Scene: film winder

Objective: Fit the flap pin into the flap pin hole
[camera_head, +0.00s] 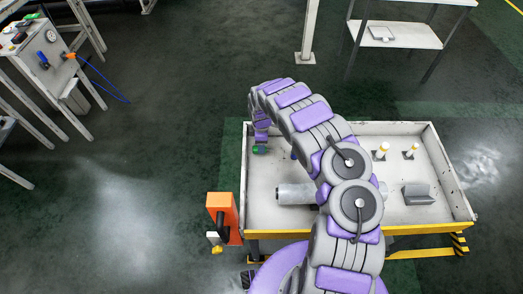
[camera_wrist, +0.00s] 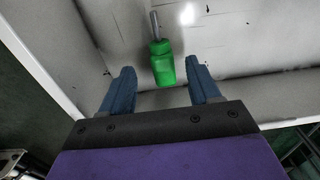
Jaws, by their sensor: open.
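The flap pin, which I take to be the green-handled piece with a thin metal rod (camera_wrist: 162,65), lies in the white tray in the wrist view. Its rod points away from my gripper. My gripper (camera_wrist: 162,70) is open, with one blue finger on each side of the green handle and visible gaps to both. I cannot tell whether the fingers are at the handle's height. In the head view the green handle (camera_head: 260,149) shows small below the end of my arm, near the tray's left wall. I cannot make out the flap pin hole in either view.
The white cart tray (camera_head: 440,165) has raised walls. A bench (camera_head: 45,50) stands at the far left.

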